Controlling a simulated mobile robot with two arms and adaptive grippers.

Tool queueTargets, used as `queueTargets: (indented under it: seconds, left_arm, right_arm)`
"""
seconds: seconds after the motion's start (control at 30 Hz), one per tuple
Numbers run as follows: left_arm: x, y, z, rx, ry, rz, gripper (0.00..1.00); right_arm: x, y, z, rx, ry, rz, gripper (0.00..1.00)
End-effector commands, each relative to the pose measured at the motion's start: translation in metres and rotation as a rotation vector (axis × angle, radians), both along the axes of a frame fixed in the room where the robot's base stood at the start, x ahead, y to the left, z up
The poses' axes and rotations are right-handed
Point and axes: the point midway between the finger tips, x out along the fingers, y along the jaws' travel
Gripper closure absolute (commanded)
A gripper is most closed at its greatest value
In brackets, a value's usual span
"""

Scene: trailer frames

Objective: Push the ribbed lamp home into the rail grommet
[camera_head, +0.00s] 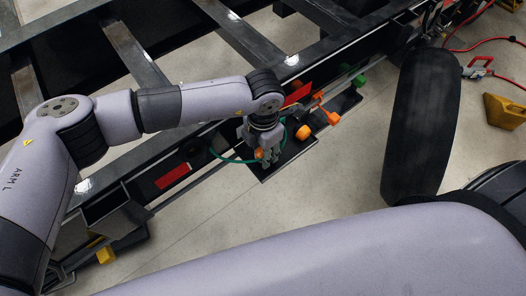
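My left gripper (266,156) points down at the side rail (222,141) of the trailer frame, over a dark plate (287,162). A small orange piece (259,154) shows at its fingers, and a green cable (228,158) loops to it from the left. This piece may be the ribbed lamp, but its ribs are too small to make out. I cannot tell whether the fingers are closed on it. A dark round spot (190,150) on the rail left of the gripper may be the grommet. My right gripper is out of view; my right arm crosses the bottom.
Right of the gripper are an orange knob (303,132), an orange lever (327,113) and a green part (360,80). A black tyre (422,125) stands farther right, with a yellow chock (505,111) and red hose (487,41) beyond. Red strips (173,176) mark the rail.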

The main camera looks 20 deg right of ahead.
Motion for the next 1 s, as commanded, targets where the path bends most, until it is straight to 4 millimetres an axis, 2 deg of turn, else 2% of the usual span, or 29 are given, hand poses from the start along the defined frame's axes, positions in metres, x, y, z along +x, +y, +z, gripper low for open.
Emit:
queueTargets:
  seconds: [0.23, 0.47, 1.0]
  left_arm:
    - [0.0, 0.0, 0.0, 0.0, 0.0, 0.0, 0.95]
    - [0.0, 0.0, 0.004, 0.0, 0.0, 0.0, 0.95]
    - [0.0, 0.0, 0.03, -0.001, 0.0, 0.0, 0.95]
  right_arm:
    - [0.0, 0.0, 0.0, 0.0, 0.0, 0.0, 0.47]
    - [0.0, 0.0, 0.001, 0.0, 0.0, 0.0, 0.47]
    - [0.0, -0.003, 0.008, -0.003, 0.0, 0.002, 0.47]
